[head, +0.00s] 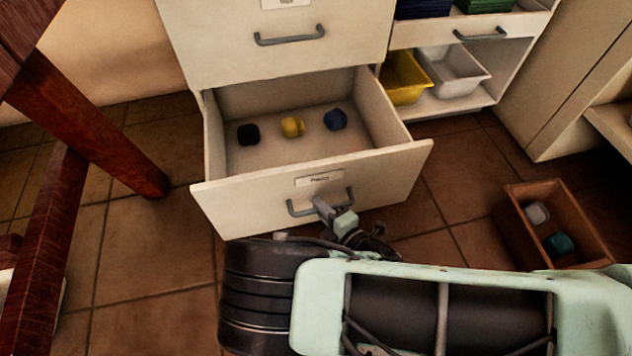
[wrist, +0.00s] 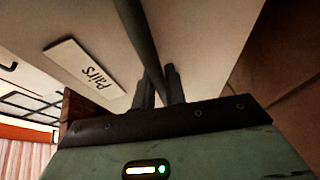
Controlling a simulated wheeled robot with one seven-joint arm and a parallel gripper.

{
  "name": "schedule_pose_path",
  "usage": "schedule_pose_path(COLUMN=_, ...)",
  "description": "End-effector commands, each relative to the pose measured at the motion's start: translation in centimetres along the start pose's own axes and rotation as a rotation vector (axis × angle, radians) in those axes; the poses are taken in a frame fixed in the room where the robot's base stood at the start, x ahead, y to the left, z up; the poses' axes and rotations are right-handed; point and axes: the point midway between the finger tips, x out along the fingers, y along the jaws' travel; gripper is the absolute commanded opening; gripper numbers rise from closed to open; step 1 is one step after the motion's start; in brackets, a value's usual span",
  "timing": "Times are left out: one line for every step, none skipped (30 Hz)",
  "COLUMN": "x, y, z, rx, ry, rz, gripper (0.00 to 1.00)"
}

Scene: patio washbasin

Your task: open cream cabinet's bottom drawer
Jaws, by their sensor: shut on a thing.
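The cream cabinet (head: 270,60) stands at the top centre of the head view. Its bottom drawer (head: 222,203) is pulled well out, so its inside shows. A grey bar handle (head: 298,210) is on the drawer front below a label. My gripper (head: 326,210) is at this handle, shut on it. In the wrist view the handle (wrist: 137,35) runs between the two fingers of my gripper (wrist: 160,85), with the label (wrist: 84,70) to the left.
In the drawer lie a black piece (head: 248,134), a yellow one (head: 292,126) and a blue one (head: 335,119). A wooden box (head: 515,215) with two small items stands on the floor at right. A dark red wooden leg (head: 95,125) stands at left. Bare tiles lie left of the drawer.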

Motion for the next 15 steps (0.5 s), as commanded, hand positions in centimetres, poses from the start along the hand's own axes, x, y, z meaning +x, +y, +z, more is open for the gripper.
schedule_pose_path(x=-0.8, y=0.1, z=-0.3, rx=0.000, ry=0.001, rz=-0.002, gripper=0.00)
schedule_pose_path(x=-1.1, y=-0.1, z=-0.5, rx=0.000, ry=0.001, rz=-0.002, gripper=0.00)
schedule_pose_path(x=-1.5, y=-0.1, z=-0.6, rx=0.000, ry=0.001, rz=-0.001, gripper=0.00)
schedule_pose_path(x=-1.8, y=-0.2, z=-0.7, rx=0.000, ry=0.001, rz=0.000, gripper=0.00)
schedule_pose_path(x=-2.0, y=-0.3, z=-0.8, rx=0.000, ry=0.001, rz=0.000, gripper=0.00)
schedule_pose_path(x=-2.2, y=-0.4, z=-0.9, rx=0.000, ry=0.001, rz=-0.001, gripper=0.00)
schedule_pose_path(x=-2.4, y=-0.4, z=-1.0, rx=0.000, ry=0.001, rz=-0.001, gripper=0.00)
schedule_pose_path(x=-2.5, y=-0.5, z=-1.1, rx=-0.001, ry=0.001, rz=-0.001, gripper=0.00)
schedule_pose_path(x=-2.7, y=-0.5, z=-1.1, rx=-0.001, ry=0.001, rz=0.000, gripper=0.00)
schedule_pose_path(x=-2.8, y=-0.6, z=-1.1, rx=-0.001, ry=0.001, rz=0.000, gripper=0.00)
schedule_pose_path(x=-2.8, y=-0.6, z=-1.2, rx=-0.001, ry=0.000, rz=0.000, gripper=0.00)
schedule_pose_path(x=-2.9, y=-0.6, z=-1.2, rx=-0.001, ry=0.000, rz=0.000, gripper=0.00)
schedule_pose_path(x=-2.9, y=-0.7, z=-1.2, rx=-0.001, ry=0.000, rz=0.000, gripper=0.00)
schedule_pose_path(x=-2.9, y=-0.7, z=-1.2, rx=-0.001, ry=0.000, rz=0.000, gripper=0.00)
schedule_pose_path(x=-2.9, y=-0.7, z=-1.2, rx=-0.001, ry=0.000, rz=0.001, gripper=0.00)
